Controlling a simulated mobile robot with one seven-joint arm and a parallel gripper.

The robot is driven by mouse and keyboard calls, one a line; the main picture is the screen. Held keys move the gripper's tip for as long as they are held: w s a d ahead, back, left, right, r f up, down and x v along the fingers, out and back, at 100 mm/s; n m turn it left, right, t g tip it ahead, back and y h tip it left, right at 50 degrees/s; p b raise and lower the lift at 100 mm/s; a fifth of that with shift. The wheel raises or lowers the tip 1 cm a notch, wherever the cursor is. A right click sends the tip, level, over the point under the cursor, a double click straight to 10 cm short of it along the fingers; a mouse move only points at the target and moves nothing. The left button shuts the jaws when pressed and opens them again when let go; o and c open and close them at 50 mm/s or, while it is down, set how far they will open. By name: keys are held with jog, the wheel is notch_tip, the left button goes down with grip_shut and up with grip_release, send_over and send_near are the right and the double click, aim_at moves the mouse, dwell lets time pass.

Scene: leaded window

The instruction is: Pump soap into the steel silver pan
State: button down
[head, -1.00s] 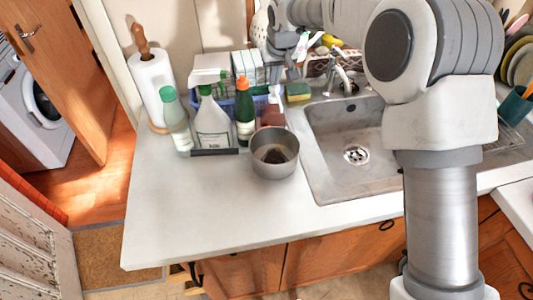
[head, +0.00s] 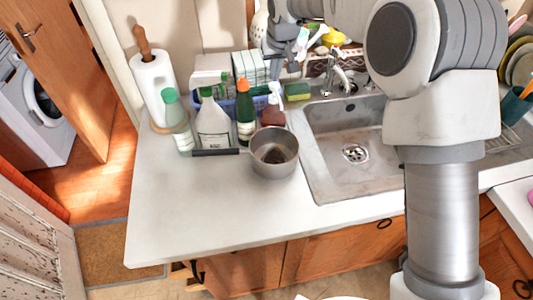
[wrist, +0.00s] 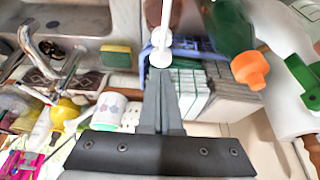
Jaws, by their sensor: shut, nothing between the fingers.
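The steel silver pan (head: 274,170) stands upright on the counter left of the sink, its dark handle (head: 217,152) pointing left. Something dark shows in its bottom. Behind it stands a red-brown soap bottle (head: 272,117) with a white pump top (head: 274,90). My gripper (head: 274,74) is above and behind this bottle in the head view. In the wrist view my gripper (wrist: 160,72) is shut and empty, its tips at or just over the white pump top (wrist: 160,58). I cannot tell whether they touch.
A green bottle with an orange cap (head: 244,115), a white spray bottle (head: 213,128) and a green-capped bottle (head: 176,122) stand left of the soap. A sponge (head: 297,92) lies to its right. The sink (head: 345,125) is right of the pan. The front counter (head: 200,210) is clear.

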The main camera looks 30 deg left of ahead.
jog(key=shift+r, duration=0.1)
notch_tip(320, 180, up, 6)
jog(key=p, duration=0.4)
dwell(0.5)
